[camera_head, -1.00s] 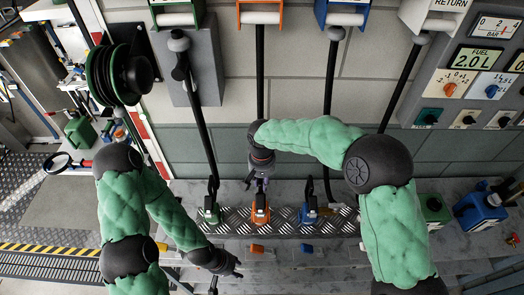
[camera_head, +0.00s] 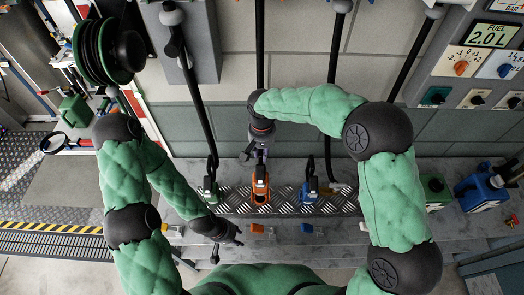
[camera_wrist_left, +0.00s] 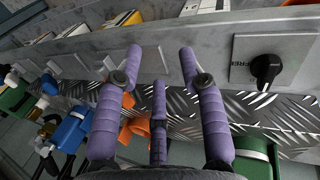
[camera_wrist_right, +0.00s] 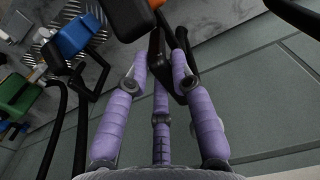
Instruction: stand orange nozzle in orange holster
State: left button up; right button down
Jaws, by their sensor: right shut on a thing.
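An orange nozzle (camera_head: 260,187) with a black upper part stands roughly upright on the tread-plate strip; its orange end also shows at the top of the right wrist view (camera_wrist_right: 152,4). My right gripper (camera_head: 256,153) is just above it, with its fingers around the black part (camera_wrist_right: 157,62). I cannot clearly tell the orange holster from the nozzle, or whether the nozzle is seated in it. My left gripper (camera_head: 232,236) is open and empty, low in front of the shelf; its fingers are spread in the left wrist view (camera_wrist_left: 168,62).
A green nozzle (camera_head: 210,190) and a blue nozzle (camera_head: 309,190) stand on either side of the orange one. Black hoses hang down to them. Small orange (camera_head: 257,229) and blue (camera_head: 307,228) tabs are in front. A blue can (camera_head: 480,190) stands at right.

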pick_arm(q)
jog(key=shift+f+b, duration=1.6)
jog(key=shift+f, duration=0.1)
pick_arm(e)
jog(key=shift+f, duration=2.5)
pick_arm(q)
jog(key=shift+f, duration=0.1)
jog(key=shift+f+b, duration=1)
jog(key=shift+b, duration=0.05)
pick_arm(e)
jog(key=shift+a+f, duration=0.1)
jog(key=shift+f, duration=1.25)
pick_arm(q)
jog(key=shift+r, duration=0.1)
pick_arm(e)
jog(key=c, duration=1)
grip_release()
jog(key=shift+s, duration=0.1)
jog(key=shift+r, duration=4.05)
